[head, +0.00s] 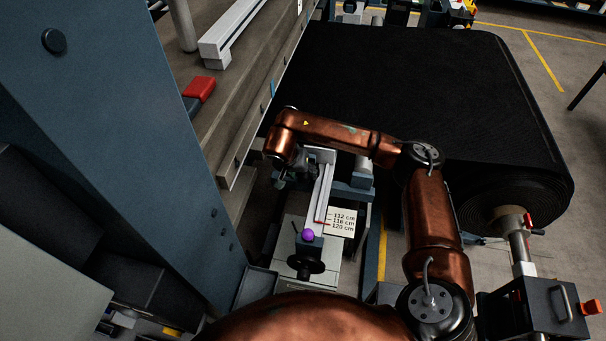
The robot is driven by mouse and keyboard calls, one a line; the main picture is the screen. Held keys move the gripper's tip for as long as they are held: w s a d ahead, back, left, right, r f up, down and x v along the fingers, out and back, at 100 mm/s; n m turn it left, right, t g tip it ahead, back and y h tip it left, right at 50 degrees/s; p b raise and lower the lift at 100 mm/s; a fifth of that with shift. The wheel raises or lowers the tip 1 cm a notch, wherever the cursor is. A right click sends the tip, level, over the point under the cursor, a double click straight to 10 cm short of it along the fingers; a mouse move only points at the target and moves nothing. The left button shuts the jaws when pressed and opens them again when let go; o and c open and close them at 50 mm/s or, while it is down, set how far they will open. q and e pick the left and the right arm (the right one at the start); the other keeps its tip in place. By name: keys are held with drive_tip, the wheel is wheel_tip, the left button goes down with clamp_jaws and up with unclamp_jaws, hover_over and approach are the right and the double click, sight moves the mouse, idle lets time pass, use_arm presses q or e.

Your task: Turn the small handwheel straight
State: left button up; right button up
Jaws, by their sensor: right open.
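The small black handwheel (305,264) is at the lower middle of the head view, at the near end of a narrow grey slide unit. A purple ball (308,235) sits just above it in the picture; I cannot tell whether it is joined to the wheel. My right arm reaches in from the lower right and bends left. My right gripper (284,179) is at its end, beyond the wheel and apart from it, beside the far end of the unit. It is small and dark, open, with nothing seen between its fingers. My left gripper is out of view.
A white card (341,222) with 112, 116 and 120 cm marks is beside the slide. A blue machine column (130,120) fills the left. A red-capped block (199,89) is on the bench edge. A big black belt roll (430,90) takes up the back right.

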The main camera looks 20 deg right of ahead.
drive_tip(key=shift+w+d+f, duration=0.25)
drive_tip(key=shift+f, duration=0.4)
drive_tip(key=shift+w+d+f, duration=0.1)
drive_tip(key=shift+f, duration=0.45)
drive_tip(key=c, duration=1.2)
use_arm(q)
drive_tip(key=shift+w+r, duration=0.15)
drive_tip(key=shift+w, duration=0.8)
use_arm(e)
drive_tip(key=shift+o, duration=0.2)
